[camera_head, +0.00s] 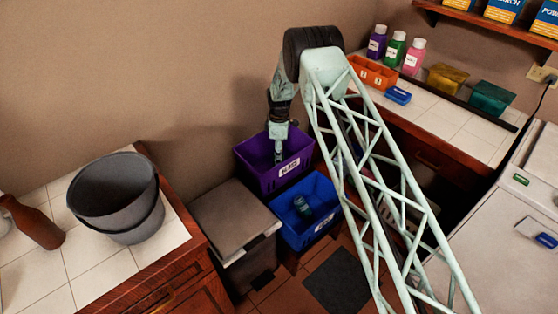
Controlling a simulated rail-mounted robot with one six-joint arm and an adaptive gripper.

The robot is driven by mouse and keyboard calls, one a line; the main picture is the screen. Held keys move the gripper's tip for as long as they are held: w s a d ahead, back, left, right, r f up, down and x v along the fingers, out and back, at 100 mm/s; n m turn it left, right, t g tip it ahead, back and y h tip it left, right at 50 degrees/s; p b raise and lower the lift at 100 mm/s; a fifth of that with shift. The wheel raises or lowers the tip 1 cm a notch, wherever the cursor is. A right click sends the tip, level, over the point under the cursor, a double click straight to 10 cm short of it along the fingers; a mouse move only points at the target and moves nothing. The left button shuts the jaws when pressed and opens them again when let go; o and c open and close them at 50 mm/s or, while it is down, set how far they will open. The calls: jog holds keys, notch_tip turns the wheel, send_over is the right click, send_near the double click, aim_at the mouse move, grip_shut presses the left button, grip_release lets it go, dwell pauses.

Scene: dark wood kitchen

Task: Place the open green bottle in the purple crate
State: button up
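The purple crate (257,178) stands on the floor against the wall, with a white label on its front. My gripper (278,155) points down into the crate's opening. Its fingertips are small and dim against the crate's inside, so I cannot tell whether they are open or shut, or whether they hold anything. A green bottle (395,52) with a white cap stands on the back counter between a purple and a pink bottle. No clearly open green bottle shows. The crate's floor is mostly hidden.
A blue crate (290,237) stands in front of the purple one, with a dark item (302,207) inside. A lidded grey bin (232,222) is to the left. An orange tray (373,73) sits on the back counter.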

jog(key=shift+f, duration=1.05)
jog(key=shift+f, duration=0.1)
jog(key=o, duration=1)
jog(key=shift+c, duration=0.2)
jog(key=shift+r, duration=0.2)
jog(key=shift+r+p, duration=1)
jog(key=shift+r, duration=4.9)
